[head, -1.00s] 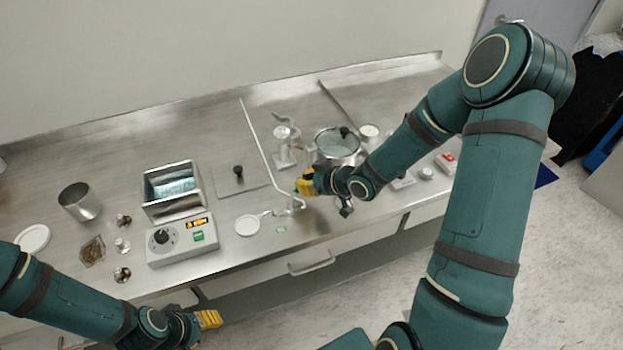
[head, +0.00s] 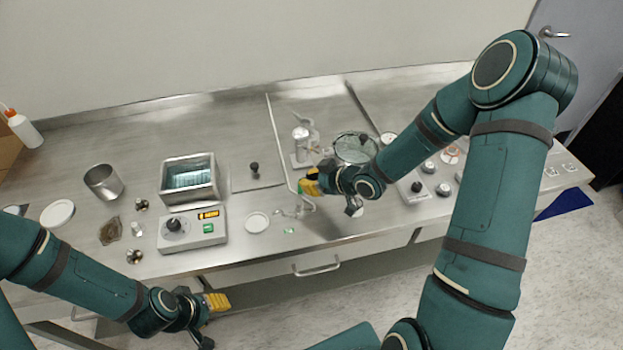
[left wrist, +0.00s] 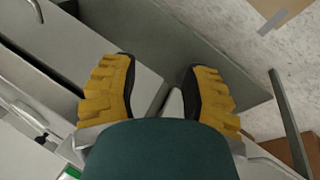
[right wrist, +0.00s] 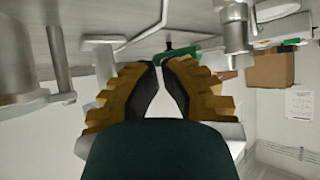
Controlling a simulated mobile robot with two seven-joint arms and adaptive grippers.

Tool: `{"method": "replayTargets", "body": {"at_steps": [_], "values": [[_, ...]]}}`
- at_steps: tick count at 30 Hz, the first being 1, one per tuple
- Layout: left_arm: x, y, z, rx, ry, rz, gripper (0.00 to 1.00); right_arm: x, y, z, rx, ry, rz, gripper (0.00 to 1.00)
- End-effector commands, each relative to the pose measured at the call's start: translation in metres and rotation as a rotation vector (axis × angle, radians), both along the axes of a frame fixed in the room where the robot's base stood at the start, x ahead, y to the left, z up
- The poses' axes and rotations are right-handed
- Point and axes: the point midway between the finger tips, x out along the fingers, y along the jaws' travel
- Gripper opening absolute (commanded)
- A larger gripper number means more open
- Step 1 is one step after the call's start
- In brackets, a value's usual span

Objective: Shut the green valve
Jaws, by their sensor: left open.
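The green valve handle (right wrist: 190,50) shows in the right wrist view just beyond the fingertips of my right gripper (right wrist: 160,66). The fingers are close together with a narrow gap; whether they grip or only touch the handle is unclear. In the head view my right gripper (head: 311,184) is at the metal tube above the bench front, with a bit of green (head: 300,187) at its tips. The rest of the valve is hidden by the fingers. My left gripper (head: 217,302) is open and empty, low in front of the bench; its spread fingers show in the left wrist view (left wrist: 160,85).
A control box (head: 183,229) with a dial and a square metal bath (head: 188,180) stand left of the valve. A glass-lidded pot (head: 353,147) is behind my right gripper. A white dish (head: 257,222) lies near the tube. A metal beaker (head: 103,182) stands far left.

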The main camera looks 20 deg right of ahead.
Motion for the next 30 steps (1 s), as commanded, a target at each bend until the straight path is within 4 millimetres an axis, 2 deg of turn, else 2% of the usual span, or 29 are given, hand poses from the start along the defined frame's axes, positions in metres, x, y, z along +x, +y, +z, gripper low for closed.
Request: {"method": "replayTargets", "body": {"at_steps": [13, 30], "values": [[0.0, 0.0, -0.008, 0.0, 0.001, 0.0, 0.47, -0.014, 0.006, 0.0, 0.001, -0.001, 0.0, 0.0], [-0.002, 0.0, -0.005, -0.001, 0.005, -0.003, 0.47, -0.012, 0.008, 0.004, -0.001, 0.0, 0.001, 0.0]]}}
